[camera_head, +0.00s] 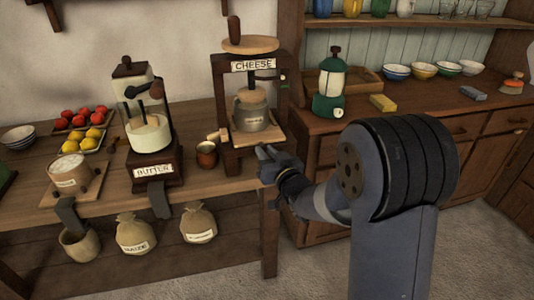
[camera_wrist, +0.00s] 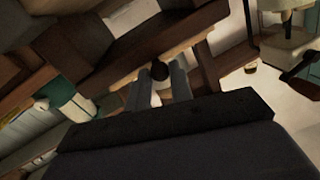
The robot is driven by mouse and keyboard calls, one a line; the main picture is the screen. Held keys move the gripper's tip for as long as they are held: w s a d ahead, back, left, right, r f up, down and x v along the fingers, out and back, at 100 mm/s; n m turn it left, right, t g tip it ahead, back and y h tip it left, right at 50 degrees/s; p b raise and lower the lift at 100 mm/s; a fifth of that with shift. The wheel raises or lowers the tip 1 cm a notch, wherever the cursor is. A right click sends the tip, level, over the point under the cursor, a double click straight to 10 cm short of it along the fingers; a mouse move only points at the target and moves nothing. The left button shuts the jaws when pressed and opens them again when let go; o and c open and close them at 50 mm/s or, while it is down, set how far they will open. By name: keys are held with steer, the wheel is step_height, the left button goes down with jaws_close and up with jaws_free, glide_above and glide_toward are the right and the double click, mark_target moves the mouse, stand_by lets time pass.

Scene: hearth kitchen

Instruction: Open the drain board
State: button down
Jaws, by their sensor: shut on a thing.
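The cheese press (camera_head: 232,75) stands on the wooden counter, with a sign reading CHEESE. Its light wooden drain board (camera_head: 240,141) lies low in the frame, under a grey pot (camera_head: 252,112). My gripper (camera_head: 264,155) is at the front of the press, just below the board's front edge. In the wrist view my gripper (camera_wrist: 160,88) has its two fingers on either side of a dark round knob (camera_wrist: 160,70), shut on it. The knob is in front of the pale board edge (camera_wrist: 182,49). In the head view my gripper hides the knob.
A small brown cup (camera_head: 206,154) stands just left of the press. The butter churn (camera_head: 150,130) is further left. A green lantern (camera_head: 330,85) and bowls stand on the right-hand cabinet (camera_head: 420,105). Open floor (camera_head: 470,240) lies at the right.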

steer(key=s+a+b+v, duration=0.1)
steer(key=b+v, duration=0.3)
steer(key=v, duration=0.9)
steer(key=shift+a, duration=0.6)
steer(key=c, duration=1.3)
jaws_free()
steer(key=shift+o, duration=0.2)
steer(key=p+v, duration=0.1)
steer(key=v, duration=1)
steer(key=shift+w, duration=0.1)
steer(key=x, duration=1.1)
steer(key=shift+b, duration=0.4)
